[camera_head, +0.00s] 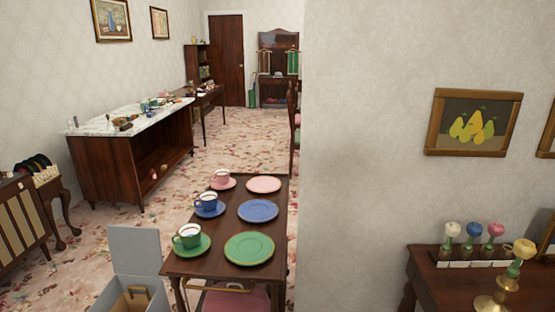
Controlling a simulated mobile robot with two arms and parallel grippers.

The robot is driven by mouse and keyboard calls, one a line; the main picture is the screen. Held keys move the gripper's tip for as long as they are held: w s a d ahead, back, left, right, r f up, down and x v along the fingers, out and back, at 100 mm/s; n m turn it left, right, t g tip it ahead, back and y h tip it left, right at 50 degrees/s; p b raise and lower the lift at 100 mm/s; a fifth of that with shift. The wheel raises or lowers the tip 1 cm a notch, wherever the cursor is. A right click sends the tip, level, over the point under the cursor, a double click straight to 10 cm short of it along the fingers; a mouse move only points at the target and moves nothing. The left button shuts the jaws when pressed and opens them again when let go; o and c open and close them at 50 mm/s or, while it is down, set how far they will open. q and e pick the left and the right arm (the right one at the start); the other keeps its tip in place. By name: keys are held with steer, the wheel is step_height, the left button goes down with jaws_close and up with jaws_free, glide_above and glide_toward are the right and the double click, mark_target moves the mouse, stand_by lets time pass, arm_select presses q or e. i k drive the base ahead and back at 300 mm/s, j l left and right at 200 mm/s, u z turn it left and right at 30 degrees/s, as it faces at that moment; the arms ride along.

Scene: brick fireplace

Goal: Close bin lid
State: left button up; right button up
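A grey bin (104,301) stands on the floor at the bottom left, left of the dark wooden cart. Its grey lid (135,250) is raised and stands roughly upright at the back of the bin. A tan-brown object (122,300) shows inside the open bin; I cannot tell what it is. The lower part of the bin is cut off by the picture's edge. Neither of my grippers is in view.
The dark wooden cart (226,221) holds cups and plates close beside the bin. A wall (380,200) fills the right side, with a flower table (430,275) below. A marble-topped counter (102,121) stands farther back. Patterned floor (110,213) lies open behind the bin.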

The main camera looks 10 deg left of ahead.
mark_target(134, 251)
steer(key=u, duration=1)
steer(key=i+j+u, duration=0.3)
steer(key=u, duration=0.15)
steer(key=i+j+u, duration=0.15)
steer(key=i+u, duration=0.75)
steer(key=i+z, duration=0.1)
steer(key=i, duration=0.4)
steer(key=i+j+z, duration=0.15)
steer(key=i, duration=0.35)
steer(key=i+j+z, duration=0.1)
steer(key=i, duration=0.45)
steer(key=i+j+z, duration=0.15)
steer(key=i, duration=0.35)
steer(key=i+l+z, duration=0.25)
steer(key=i+z, duration=0.65)
steer(key=i, duration=0.15)
steer(key=i+j+z, duration=0.1)
steer(key=i+z, duration=0.35)
steer(key=i+j+z, duration=0.45)
steer(key=i, duration=0.15)
steer(key=i+l+z, duration=0.15)
steer(key=i+z, duration=0.65)
steer(key=i+j+z, duration=0.1)
steer(key=i+z, duration=0.35)
steer(key=i+j+z, duration=0.25)
steer(key=z, duration=3)
steer(key=k+j, duration=0.15)
steer(key=j, duration=0.15)
steer(key=k+j, duration=0.2)
